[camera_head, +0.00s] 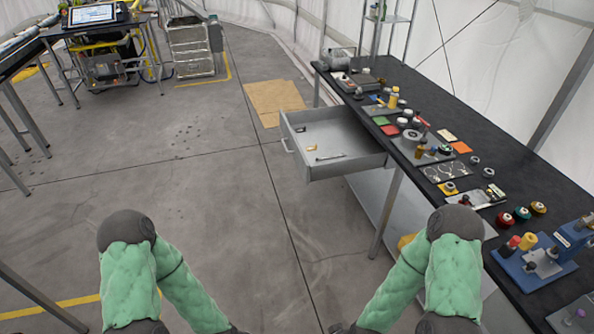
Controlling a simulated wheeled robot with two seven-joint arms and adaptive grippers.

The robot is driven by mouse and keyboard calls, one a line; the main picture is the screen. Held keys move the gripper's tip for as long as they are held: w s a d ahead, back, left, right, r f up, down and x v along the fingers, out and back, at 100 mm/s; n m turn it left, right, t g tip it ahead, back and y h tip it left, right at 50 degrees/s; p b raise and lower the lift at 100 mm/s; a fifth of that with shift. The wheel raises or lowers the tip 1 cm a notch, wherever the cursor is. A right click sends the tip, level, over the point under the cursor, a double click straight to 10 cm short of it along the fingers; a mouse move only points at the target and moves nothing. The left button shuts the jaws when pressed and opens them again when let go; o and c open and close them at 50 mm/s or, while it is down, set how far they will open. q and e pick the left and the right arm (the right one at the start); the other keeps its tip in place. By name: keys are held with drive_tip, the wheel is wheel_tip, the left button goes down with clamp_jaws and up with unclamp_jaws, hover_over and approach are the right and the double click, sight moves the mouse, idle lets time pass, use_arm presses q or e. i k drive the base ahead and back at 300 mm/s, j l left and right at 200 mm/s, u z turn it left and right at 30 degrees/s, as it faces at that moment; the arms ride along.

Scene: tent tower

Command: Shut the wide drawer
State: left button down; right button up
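The wide drawer (349,165) is a light grey metal box under the black-topped workbench (455,203). It is pulled well out to the left of the bench, over the floor. Its handle (287,146) is on the left-facing front. A few small items, one of them rod-shaped, lie on its bottom. My two green-sleeved arms come in from the bottom of the view, lower than the drawer and apart from it. Both grippers are below the bottom edge or too cut off to make out.
The bench top is crowded with small parts, coloured pads and a blue fixture (537,262). A bench leg (386,213) stands just in front of the drawer. A cardboard sheet (273,100) lies on the floor behind it. The floor to the drawer's left is clear.

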sight(335, 130)
drive_tip(key=i+l, duration=0.2)
drive_tip(key=i, duration=0.25)
drive_tip(key=i+l, duration=0.2)
drive_tip(key=i, duration=0.2)
drive_tip(key=i+l, duration=0.15)
drive_tip(key=i, duration=0.3)
